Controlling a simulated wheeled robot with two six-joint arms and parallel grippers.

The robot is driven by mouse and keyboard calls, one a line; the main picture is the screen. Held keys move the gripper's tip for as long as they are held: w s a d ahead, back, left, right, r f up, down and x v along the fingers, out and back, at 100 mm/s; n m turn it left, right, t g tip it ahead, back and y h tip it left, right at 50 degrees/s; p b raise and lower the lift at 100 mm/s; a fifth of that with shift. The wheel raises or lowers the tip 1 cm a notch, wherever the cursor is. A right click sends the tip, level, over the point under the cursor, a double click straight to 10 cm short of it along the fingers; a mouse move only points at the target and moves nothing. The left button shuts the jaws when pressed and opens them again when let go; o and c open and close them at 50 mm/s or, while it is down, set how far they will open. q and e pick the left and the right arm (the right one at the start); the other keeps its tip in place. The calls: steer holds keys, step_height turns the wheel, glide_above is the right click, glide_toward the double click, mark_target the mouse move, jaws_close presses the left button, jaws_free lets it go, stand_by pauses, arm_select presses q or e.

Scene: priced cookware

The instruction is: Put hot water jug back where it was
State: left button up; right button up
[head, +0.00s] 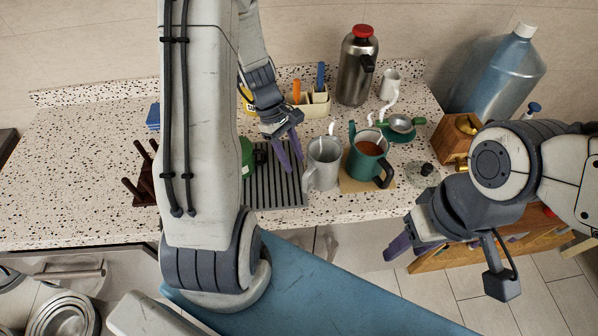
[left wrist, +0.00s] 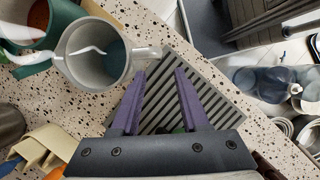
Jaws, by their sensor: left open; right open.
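A grey jug (head: 323,167) with a white steam wisp stands upright at the right edge of a dark ribbed mat (head: 286,196). The left wrist view shows the jug (left wrist: 92,72) from above, its handle pointing toward my fingers. My left gripper (head: 289,150) is open and empty, just left of the jug. In the left wrist view its purple fingertips (left wrist: 160,73) are apart, close to the handle, with the ribbed mat beneath. I cannot tell if they touch the handle. My right gripper (head: 402,243) is open and empty in front of the counter's front edge.
A green mug (head: 363,160) with brown drink stands right of the jug on a tan mat. A steel flask (head: 353,75) with a red lid and a cream caddy (head: 315,104) are behind. A wooden grinder (head: 449,142) is at right. The left counter is mostly clear.

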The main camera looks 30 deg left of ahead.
arm_select(q)
steer(key=s+d+r+m+y, duration=0.2)
steer(key=s+d+r+m, duration=0.3)
steer(key=d+r+m, duration=0.7)
steer(key=s+d+r+m+y, duration=0.1)
steer(key=s+d+r+m, duration=0.1)
steer(key=s+d+m, duration=0.5)
steer(key=s+m, duration=0.4)
steer(key=s, duration=0.1)
steer(key=shift+d+t+y, duration=0.3)
steer(key=shift+t, duration=0.1)
steer(key=shift+w, duration=0.1)
